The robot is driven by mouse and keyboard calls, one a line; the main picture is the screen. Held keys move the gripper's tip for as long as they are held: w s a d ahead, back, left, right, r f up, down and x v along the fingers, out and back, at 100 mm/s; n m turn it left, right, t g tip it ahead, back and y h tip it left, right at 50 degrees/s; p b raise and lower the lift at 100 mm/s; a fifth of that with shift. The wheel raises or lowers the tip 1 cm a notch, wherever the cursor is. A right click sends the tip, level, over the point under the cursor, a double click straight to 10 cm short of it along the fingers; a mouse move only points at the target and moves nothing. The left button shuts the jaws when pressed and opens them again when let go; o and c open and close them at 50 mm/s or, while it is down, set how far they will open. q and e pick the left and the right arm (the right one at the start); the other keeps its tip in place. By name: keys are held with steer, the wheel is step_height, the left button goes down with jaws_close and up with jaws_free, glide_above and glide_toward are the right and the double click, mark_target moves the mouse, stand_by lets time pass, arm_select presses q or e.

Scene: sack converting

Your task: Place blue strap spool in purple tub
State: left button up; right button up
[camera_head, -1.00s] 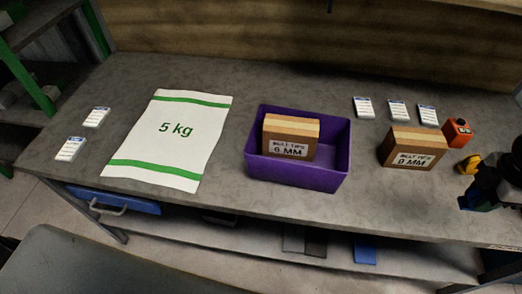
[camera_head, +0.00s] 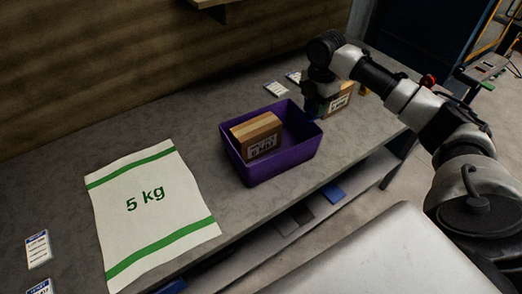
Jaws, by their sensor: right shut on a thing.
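The purple tub (camera_head: 272,170) stands on the bench in the middle of the view. A cardboard box (camera_head: 256,136), labelled as belt tips, sits inside its left part; the right part shows bare purple floor. My right gripper (camera_head: 314,104) points down at the tub's far right corner. It is shut on the small dark blue strap spool (camera_head: 311,101), mostly hidden by the gripper. I cannot tell whether the spool is over the tub's rim or just behind it. My left gripper is out of view.
A second cardboard box (camera_head: 340,102) stands behind my right gripper, partly covered. A flat white 5 kg sack (camera_head: 150,205) lies left of the tub. White cards (camera_head: 276,89) lie at the back, and another card (camera_head: 38,249) lies at the far left.

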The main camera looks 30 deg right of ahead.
arm_select(q)
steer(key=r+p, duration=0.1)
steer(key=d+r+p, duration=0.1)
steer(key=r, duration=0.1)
steer(key=shift+p, duration=0.4)
arm_select(e)
steer(key=w+a+f, duration=0.1)
steer(key=a+f, duration=0.9)
steer(key=shift+w+f, duration=0.2)
steer(key=shift+w, duration=0.1)
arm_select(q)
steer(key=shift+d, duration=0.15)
arm_select(e)
steer(key=shift+f, duration=0.6)
steer(key=o, duration=0.9)
steer(key=shift+r, duration=0.15)
